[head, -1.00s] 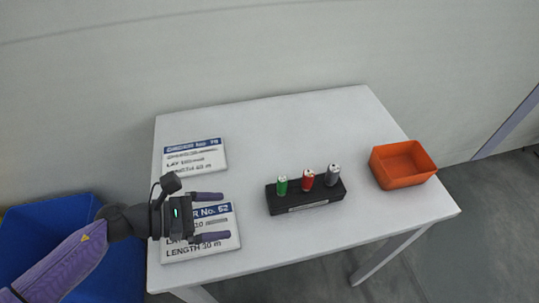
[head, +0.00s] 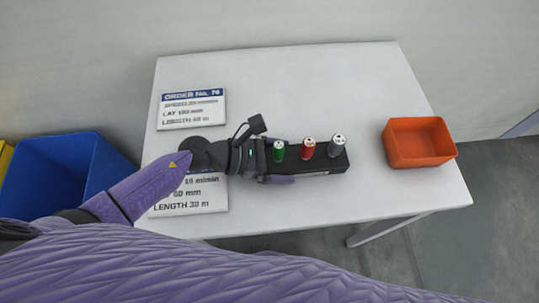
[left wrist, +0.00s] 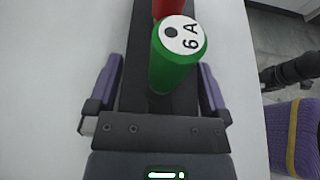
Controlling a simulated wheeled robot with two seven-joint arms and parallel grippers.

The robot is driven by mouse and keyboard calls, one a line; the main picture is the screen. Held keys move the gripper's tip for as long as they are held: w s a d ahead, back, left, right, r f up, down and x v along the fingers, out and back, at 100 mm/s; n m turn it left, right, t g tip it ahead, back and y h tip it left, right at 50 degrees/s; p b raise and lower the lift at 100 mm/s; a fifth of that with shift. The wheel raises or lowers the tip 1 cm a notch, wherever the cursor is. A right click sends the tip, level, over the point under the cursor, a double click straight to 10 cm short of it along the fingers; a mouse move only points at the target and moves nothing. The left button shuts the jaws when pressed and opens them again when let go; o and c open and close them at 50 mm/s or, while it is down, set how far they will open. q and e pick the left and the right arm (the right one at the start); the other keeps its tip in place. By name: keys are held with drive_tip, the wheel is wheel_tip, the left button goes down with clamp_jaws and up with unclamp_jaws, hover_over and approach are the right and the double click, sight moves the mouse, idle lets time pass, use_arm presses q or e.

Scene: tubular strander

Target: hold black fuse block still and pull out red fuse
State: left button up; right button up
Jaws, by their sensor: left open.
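The black fuse block (head: 320,160) lies on the table with a green fuse (head: 279,151), a red fuse (head: 308,148) and a grey fuse (head: 337,146) upright in a row. My left gripper (head: 277,161) is at the block's left end. Its jaws are open, with one finger along each long side of the block. In the left wrist view the fingers (left wrist: 158,88) stand either side of the block (left wrist: 133,60), and the green fuse (left wrist: 175,65) rises between them, its top marked 6 A. The red fuse (left wrist: 168,8) is partly cut off beyond it. My right gripper is not in view.
An orange bin (head: 418,143) stands at the table's right. Two order cards, one at the upper left (head: 191,107) and one partly under my left arm (head: 190,197), lie on the white table (head: 300,85). A blue bin (head: 50,165) is on the floor at left.

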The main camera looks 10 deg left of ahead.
use_arm(q)
drive_tip(key=shift+c, duration=0.5)
drive_tip(key=c, duration=1)
drive_tip(key=o, duration=0.7)
drive_tip(key=c, duration=0.8)
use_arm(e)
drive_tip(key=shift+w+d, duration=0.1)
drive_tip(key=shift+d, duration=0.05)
